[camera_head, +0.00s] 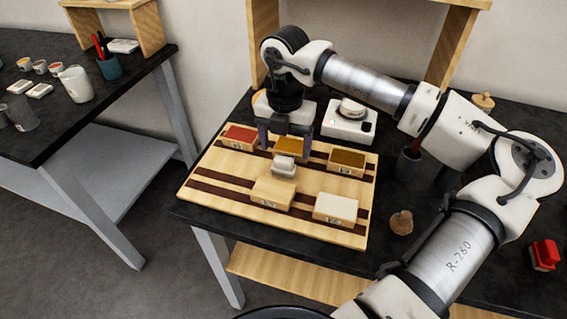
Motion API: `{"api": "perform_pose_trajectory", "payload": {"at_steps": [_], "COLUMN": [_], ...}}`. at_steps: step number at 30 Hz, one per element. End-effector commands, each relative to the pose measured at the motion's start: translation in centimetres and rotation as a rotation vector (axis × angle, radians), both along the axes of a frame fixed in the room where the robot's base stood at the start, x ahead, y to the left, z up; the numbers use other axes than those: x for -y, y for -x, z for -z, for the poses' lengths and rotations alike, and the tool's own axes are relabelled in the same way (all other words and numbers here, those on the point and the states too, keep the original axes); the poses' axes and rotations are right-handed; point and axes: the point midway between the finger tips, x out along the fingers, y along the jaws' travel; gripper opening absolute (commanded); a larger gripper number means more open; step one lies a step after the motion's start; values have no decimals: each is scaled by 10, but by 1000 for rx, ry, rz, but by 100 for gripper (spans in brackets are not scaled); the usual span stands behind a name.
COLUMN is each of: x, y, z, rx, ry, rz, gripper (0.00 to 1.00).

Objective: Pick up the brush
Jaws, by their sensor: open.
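My gripper (285,139) points down over the back of a wooden board (220,178), its two fingers apart. The ochre-topped block (291,147) shows between and behind them. A thin reddish-brown handle (418,141) stands up from a dark cup (408,164) right of the board, partly beside my arm. It may be the brush, but its head is not visible. A small pale grey-white piece (284,166) sits on the board just in front of my gripper; I cannot tell what it is. My gripper holds nothing that I can see.
The board also carries a red-topped block (240,136), a brown-topped block (347,159) and pale blocks (336,207). A white device (348,122) stands behind. A brown knob-like object (401,222) and a red item (544,254) lie right. A second table (50,140) stands left.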

Motion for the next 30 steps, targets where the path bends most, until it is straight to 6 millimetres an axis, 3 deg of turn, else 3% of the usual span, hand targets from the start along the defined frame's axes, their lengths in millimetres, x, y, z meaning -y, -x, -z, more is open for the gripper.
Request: {"api": "perform_pose_trajectory", "payload": {"at_steps": [5, 15, 23, 30], "x": [-1, -3, -3, -3], "y": [1, 4, 4, 4], "z": [10, 54, 58, 57], "rx": [-2, 0, 1, 1], "ry": [-2, -2, -2, -2], "rz": [-1, -1, -1, -1], "gripper": [75, 75, 75, 43]}}
